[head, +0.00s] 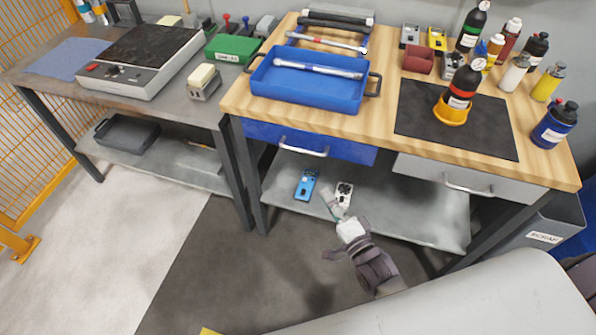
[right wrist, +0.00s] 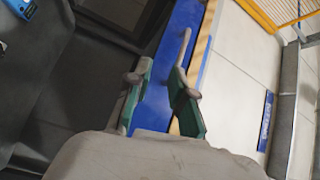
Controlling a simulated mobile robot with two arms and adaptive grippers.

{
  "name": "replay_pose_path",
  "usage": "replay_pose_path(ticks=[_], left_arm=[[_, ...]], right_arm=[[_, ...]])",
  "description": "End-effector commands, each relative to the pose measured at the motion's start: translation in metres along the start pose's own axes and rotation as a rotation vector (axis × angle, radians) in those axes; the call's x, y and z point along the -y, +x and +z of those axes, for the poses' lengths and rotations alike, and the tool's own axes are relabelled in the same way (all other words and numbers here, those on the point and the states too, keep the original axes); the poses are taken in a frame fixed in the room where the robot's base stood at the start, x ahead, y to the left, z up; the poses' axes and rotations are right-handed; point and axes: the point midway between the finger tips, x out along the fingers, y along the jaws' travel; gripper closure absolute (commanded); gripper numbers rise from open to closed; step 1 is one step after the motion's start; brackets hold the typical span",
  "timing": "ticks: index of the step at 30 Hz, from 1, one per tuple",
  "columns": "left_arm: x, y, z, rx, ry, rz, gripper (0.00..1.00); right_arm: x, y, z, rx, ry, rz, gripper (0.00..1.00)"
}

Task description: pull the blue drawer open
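The blue drawer (head: 262,132) is under the left part of the wooden workbench top, its front level with the bench frame. Its pale bar handle (head: 303,148) is in the middle of the front. My right gripper (head: 329,203) is below and in front of the drawer in the head view, apart from the handle. In the right wrist view its two green-padded fingers (right wrist: 162,88) are spread with nothing held between them. The blue drawer front (right wrist: 181,35) and its handle (right wrist: 186,46) show just beyond the fingertips. My left gripper is not in view.
A blue tray (head: 262,82) and several bottles stand on the bench top. A grey drawer (head: 420,168) is on the right. The floor in front is clear.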

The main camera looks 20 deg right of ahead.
Motion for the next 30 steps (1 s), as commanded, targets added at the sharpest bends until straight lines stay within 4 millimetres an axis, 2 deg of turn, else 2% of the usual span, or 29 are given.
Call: replay_pose_path(ticks=[1, 4, 8, 12, 16, 21, 25, 30], left_arm=[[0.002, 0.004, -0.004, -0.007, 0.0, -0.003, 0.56], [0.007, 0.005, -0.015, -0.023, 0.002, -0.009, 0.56], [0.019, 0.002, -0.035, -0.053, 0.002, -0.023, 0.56], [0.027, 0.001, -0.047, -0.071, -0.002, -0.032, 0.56], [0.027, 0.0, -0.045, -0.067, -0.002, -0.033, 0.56], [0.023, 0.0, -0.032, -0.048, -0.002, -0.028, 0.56], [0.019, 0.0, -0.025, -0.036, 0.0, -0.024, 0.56], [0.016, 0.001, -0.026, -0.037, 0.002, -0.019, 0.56]], right_arm=[[0.014, 0.003, -0.003, -0.006, 0.042, -0.046, 0.77], [0.032, 0.006, -0.006, -0.011, 0.091, -0.092, 0.77], [0.036, 0.018, -0.007, -0.013, 0.098, -0.1, 0.77], [0.038, 0.044, -0.007, -0.013, 0.098, -0.099, 0.77], [0.041, 0.073, -0.008, -0.013, 0.096, -0.099, 0.77], [0.043, 0.107, -0.008, -0.012, 0.095, -0.096, 0.77], [0.045, 0.126, -0.008, -0.012, 0.095, -0.095, 0.77], [0.045, 0.139, -0.008, -0.011, 0.094, -0.093, 0.77]])
